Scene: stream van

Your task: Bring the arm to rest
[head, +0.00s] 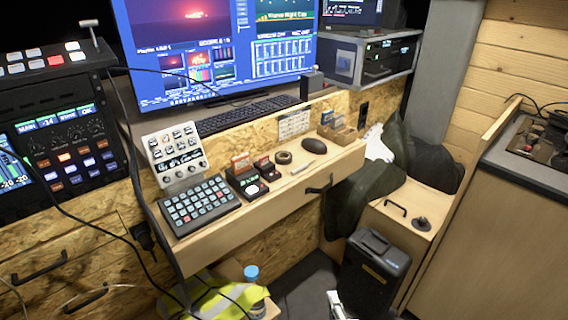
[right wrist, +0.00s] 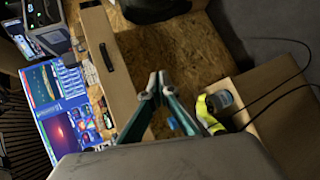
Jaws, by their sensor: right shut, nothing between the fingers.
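My right gripper (head: 336,298) shows only as a small pale piece at the bottom edge of the head view, in front of the black case. In the right wrist view its two fingers (right wrist: 158,82) meet at the tips, shut with nothing between them. The fingers appear apart from the surfaces behind them. Most of the right arm is out of the head view. My left gripper is in neither view.
A wooden desk (head: 298,190) with a drawer holds a button pad (head: 200,203), a control panel (head: 176,155) and a mouse (head: 314,146). Below are a black case (head: 374,268), a yellow vest (head: 215,298) and a blue-capped bottle (head: 252,274). Dark floor shows between.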

